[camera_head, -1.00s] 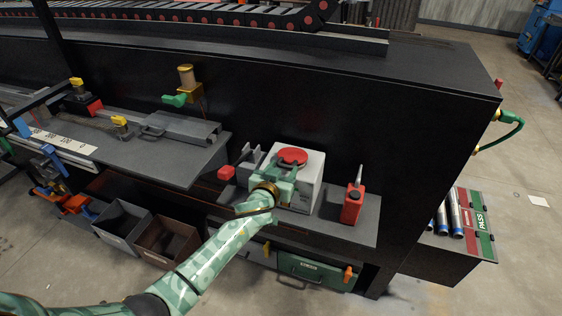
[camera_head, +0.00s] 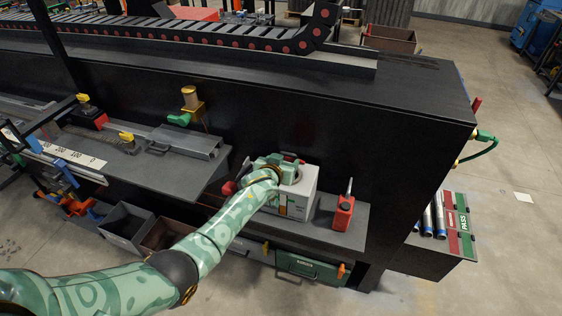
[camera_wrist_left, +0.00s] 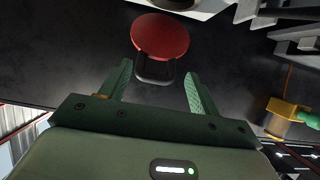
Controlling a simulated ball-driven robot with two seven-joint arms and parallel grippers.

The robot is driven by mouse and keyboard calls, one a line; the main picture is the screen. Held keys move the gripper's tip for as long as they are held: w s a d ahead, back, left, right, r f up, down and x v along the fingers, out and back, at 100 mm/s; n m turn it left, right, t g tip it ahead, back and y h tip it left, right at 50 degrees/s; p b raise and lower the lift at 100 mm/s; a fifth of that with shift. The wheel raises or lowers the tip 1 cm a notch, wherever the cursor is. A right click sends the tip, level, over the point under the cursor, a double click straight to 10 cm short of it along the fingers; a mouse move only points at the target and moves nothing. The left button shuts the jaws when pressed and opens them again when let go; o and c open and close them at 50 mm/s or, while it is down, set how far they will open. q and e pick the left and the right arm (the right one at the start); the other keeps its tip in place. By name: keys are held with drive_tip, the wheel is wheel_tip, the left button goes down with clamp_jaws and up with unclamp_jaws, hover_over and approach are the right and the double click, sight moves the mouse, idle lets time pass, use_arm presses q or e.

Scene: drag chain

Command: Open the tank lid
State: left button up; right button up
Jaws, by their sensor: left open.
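The white tank (camera_head: 302,195) stands on the lower shelf of the black bench. In the head view only a sliver of red lid shows behind my gripper, and the lid looks raised, with a round opening on the tank top. My left gripper (camera_head: 272,162) is over the tank. In the left wrist view its green fingers (camera_wrist_left: 157,70) are open, one on each side of the handle; contact cannot be told. My right gripper is not in view.
A red bottle (camera_head: 343,212) stands right of the tank. A red-handled clamp (camera_head: 229,188) is to its left, partly hidden by my arm. A yellow and green fitting (camera_head: 190,105) sits on the black wall. Open bins (camera_head: 125,226) are below left.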

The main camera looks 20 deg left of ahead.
use_arm(q)
drive_tip(key=p+v, duration=0.3)
drive_tip(key=v, duration=1.3)
drive_tip(key=shift+d, duration=0.15)
drive_tip(key=shift+s, duration=0.1)
